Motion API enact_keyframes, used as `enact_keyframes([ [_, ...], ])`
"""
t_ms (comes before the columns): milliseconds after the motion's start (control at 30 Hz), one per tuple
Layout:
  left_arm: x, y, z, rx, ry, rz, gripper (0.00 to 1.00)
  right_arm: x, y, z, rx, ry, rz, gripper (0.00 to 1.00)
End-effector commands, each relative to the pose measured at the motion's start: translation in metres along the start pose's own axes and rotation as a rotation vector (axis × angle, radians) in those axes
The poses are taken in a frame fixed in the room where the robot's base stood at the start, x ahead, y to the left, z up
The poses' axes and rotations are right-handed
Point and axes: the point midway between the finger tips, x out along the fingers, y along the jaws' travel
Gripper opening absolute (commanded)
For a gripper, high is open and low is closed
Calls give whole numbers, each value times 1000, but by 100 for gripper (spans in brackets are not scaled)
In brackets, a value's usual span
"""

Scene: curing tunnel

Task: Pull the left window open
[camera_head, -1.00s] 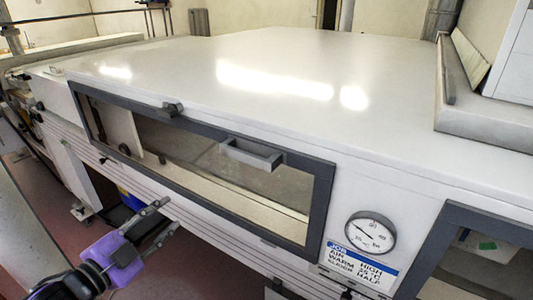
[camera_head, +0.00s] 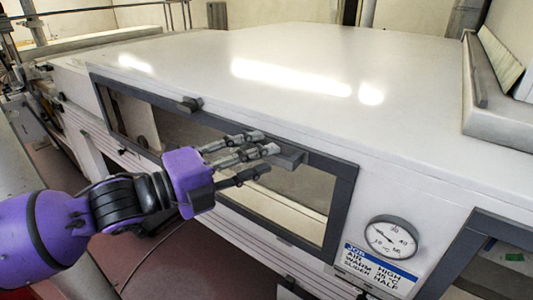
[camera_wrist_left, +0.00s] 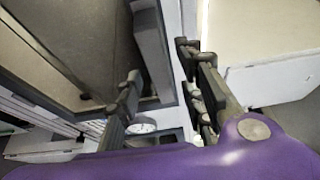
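The left window (camera_head: 342,206) is a dark grey frame with a glass pane in the front of the white tunnel. Its grey bar handle (camera_head: 291,160) is on the upper frame, partly hidden behind my fingers. My left gripper (camera_head: 265,154), with a purple body, is in front of the pane with its fingers spread, pointing right at the handle. In the left wrist view my fingers (camera_wrist_left: 160,62) stand apart, with a grey bar (camera_wrist_left: 152,48), apparently the handle, seen between them. I cannot tell whether they touch it. My right gripper is not in view.
A dial gauge (camera_head: 391,239) and a label card (camera_head: 377,268) are right of the window. A second dark-framed window (camera_head: 462,248) is at the right edge. A small dark latch (camera_head: 190,104) is on the top frame. The tunnel's white top (camera_head: 300,60) is mostly bare.

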Motion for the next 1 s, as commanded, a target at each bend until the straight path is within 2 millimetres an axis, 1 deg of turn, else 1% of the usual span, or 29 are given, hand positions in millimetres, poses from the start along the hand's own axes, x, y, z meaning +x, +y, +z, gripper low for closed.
enact_keyframes([
  [33,7,-3,0,0,0,-6,36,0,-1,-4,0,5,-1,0],
  [100,14,-2,0,0,-1,-4,36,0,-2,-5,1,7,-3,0],
  [200,20,-2,0,0,-1,-2,36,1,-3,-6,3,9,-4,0],
  [500,23,0,0,-1,-1,0,36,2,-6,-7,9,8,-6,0],
  [567,23,0,0,-1,-1,0,29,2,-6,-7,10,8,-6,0],
  [700,23,0,0,-1,-2,0,11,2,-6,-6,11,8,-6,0],
  [800,23,1,0,-3,-2,2,0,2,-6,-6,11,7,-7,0],
  [1000,22,3,0,-7,-2,4,0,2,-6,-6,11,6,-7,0],
])
